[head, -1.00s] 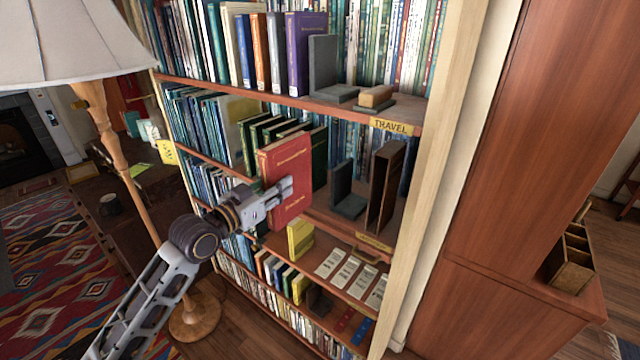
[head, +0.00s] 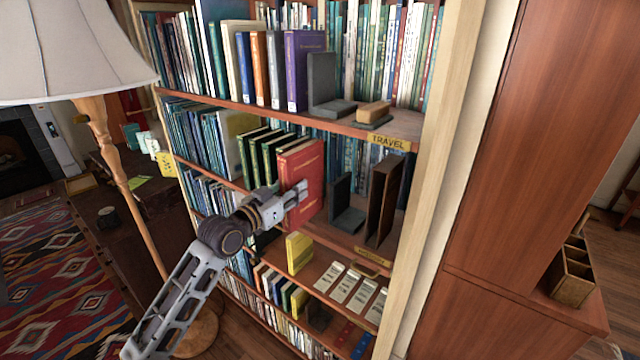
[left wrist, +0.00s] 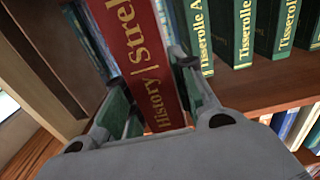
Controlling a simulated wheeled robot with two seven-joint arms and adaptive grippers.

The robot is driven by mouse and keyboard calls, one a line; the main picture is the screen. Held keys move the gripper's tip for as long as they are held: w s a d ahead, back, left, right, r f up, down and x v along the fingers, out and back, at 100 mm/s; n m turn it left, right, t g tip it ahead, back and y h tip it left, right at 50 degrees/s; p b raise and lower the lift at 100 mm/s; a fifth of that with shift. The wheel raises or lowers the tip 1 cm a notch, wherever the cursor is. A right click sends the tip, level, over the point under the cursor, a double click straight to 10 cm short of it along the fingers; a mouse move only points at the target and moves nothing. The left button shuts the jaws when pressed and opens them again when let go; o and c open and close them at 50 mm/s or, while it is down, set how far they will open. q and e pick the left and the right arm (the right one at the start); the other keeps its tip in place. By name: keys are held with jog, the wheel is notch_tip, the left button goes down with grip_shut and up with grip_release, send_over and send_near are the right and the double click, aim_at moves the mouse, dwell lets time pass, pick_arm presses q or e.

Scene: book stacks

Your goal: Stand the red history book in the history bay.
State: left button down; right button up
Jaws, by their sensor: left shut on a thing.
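The red history book (head: 304,178) is upright at the middle shelf of the bookcase, just right of a row of dark green books (head: 262,155). My left gripper (head: 296,194) is shut on it from the front. In the left wrist view the red spine (left wrist: 143,60) reads "History" and sits between the two fingers (left wrist: 150,105); green books (left wrist: 240,35) stand beside it. A grey bookend (head: 346,205) stands to the book's right on the same shelf. The book's lower edge is partly hidden, so I cannot tell whether it touches the shelf. My right gripper is not in view.
A dark brown upright holder (head: 382,200) stands right of the grey bookend. The shelf above holds a purple book (head: 304,70), another bookend and a "TRAVEL" label (head: 388,141). A lamp (head: 75,50) stands at left.

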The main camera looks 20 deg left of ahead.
aim_at(308, 179)
pick_arm(q)
jog(key=shift+x, duration=3.05)
jog(key=shift+b+x, duration=0.65)
jog(key=shift+x, duration=2.15)
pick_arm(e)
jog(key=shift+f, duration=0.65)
pick_arm(q)
jog(key=shift+f, duration=0.1)
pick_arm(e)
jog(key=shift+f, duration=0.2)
pick_arm(q)
notch_tip(308, 179, down, 3)
jog(key=b, duration=0.3)
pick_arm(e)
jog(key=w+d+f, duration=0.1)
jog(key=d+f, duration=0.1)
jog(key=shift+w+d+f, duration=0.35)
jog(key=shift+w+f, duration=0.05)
pick_arm(q)
jog(key=shift+f, duration=0.15)
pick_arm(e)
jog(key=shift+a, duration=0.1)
